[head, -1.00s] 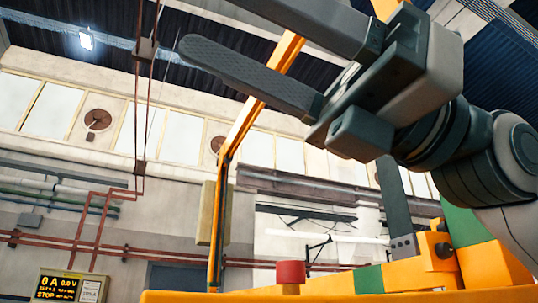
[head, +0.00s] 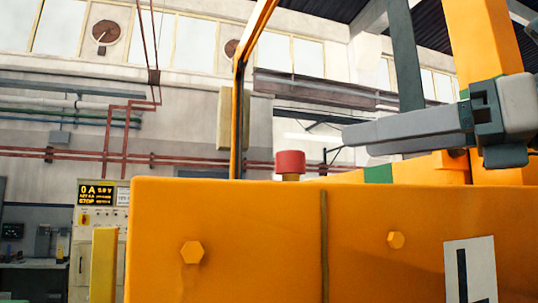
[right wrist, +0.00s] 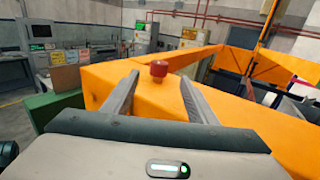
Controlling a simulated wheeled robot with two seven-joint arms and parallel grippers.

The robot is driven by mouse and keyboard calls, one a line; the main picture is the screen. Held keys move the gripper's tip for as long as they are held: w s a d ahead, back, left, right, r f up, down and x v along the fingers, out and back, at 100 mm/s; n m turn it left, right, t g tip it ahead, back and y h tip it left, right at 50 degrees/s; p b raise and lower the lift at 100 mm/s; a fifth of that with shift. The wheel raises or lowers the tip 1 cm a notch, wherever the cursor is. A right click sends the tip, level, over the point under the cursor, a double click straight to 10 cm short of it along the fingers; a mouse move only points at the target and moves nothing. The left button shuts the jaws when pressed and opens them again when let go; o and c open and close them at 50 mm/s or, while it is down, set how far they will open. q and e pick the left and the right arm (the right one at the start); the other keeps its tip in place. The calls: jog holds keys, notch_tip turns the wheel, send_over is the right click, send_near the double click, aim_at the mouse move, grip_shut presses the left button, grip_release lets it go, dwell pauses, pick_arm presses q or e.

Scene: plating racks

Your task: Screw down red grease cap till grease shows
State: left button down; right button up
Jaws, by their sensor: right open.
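The red grease cap (head: 290,162) sits upright on a short orange stem on top of the big orange housing (head: 230,235). In the right wrist view the cap (right wrist: 159,69) shows between the two fingertips and a little beyond them. My right gripper (head: 357,142) is open and empty, to the right of the cap and slightly higher, its fingers pointing left towards it. The fingers are apart from the cap. No grease can be made out around the cap. My left gripper is not in view.
Orange posts and beams rise behind the housing, one close behind the cap (head: 240,110). A control cabinet with a lit display (head: 97,195) stands at the left. Yellow bolt heads (head: 192,252) stud the housing's front. The air between gripper and cap looks clear.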

aim_at(290, 162)
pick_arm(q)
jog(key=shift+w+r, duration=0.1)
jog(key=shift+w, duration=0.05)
pick_arm(e)
jog(key=p+x, duration=0.2)
jog(key=x, duration=0.3)
jog(key=shift+a+r, duration=0.15)
jog(key=p+x, duration=0.5)
jog(key=x, duration=0.6)
jog(key=shift+w+a+p, duration=0.3)
jog(key=shift+a, duration=0.2)
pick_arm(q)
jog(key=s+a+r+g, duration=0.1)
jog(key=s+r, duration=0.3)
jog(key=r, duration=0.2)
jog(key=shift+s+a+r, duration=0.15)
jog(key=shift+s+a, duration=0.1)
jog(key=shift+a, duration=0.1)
pick_arm(e)
jog(key=c, duration=1.1)
